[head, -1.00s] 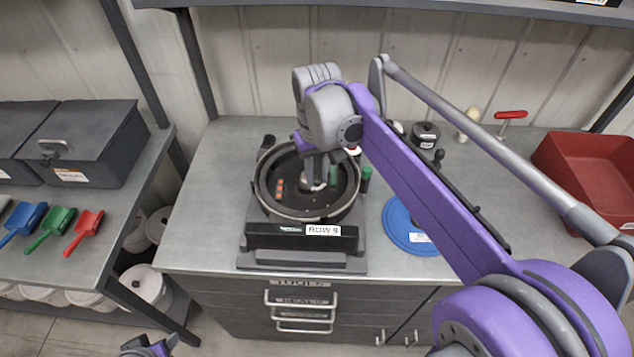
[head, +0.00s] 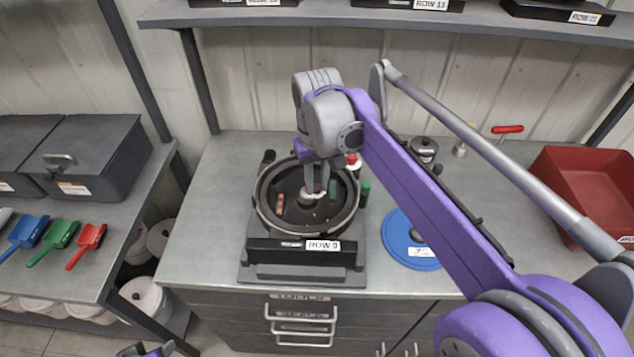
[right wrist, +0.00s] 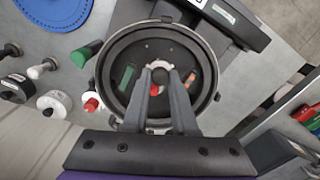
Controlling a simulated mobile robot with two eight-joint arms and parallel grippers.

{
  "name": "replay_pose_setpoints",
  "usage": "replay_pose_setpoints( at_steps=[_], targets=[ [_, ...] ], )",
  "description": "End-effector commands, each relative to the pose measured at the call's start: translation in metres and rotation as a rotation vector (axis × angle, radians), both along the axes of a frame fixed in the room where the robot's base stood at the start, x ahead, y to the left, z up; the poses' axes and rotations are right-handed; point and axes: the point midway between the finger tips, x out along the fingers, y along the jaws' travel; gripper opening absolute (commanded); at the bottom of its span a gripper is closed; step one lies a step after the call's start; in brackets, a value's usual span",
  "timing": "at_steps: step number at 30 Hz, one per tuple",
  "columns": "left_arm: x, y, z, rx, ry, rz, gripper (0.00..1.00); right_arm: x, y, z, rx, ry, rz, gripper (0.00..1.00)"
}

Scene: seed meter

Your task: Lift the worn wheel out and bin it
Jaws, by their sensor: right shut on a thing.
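The seed meter (head: 300,258) stands on the bench with its round housing open upward and a "ROW 9" label on its front. Inside lies a dark wheel (head: 290,212), which I take for the worn wheel; it also shows in the right wrist view (right wrist: 138,52). My right gripper (head: 313,193) reaches down into the housing and is shut on the wheel's central knob (right wrist: 160,75). The fingers hide part of the hub. I cannot tell whether the wheel is raised off its seat. A piece of my left gripper (head: 145,350) shows at the bottom edge, its jaws unclear.
A blue disc (head: 408,243) lies right of the meter. A red bin (head: 585,190) stands at the far right. Small knobbed tools and a pot (head: 424,150) stand behind. Scoops (head: 60,233) and dark boxes (head: 95,155) occupy the left bench. A shelf (head: 330,17) hangs above.

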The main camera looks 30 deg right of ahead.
Motion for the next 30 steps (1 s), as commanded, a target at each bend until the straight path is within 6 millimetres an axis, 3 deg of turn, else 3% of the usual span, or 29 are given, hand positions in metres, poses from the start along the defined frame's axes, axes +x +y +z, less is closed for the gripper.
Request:
replay_pose_setpoints(
  at_steps=[24,30],
  targets=[
    [0.016,0.0,0.032,0.0,-0.032,0.0,0.5,0.001,0.0,0.043,0.0,-0.002,0.0,0.0],
    [0.017,0.0,0.033,0.0,-0.033,0.0,0.5,0.0,0.0,0.045,0.0,0.0,0.0,0.0]
  ],
)
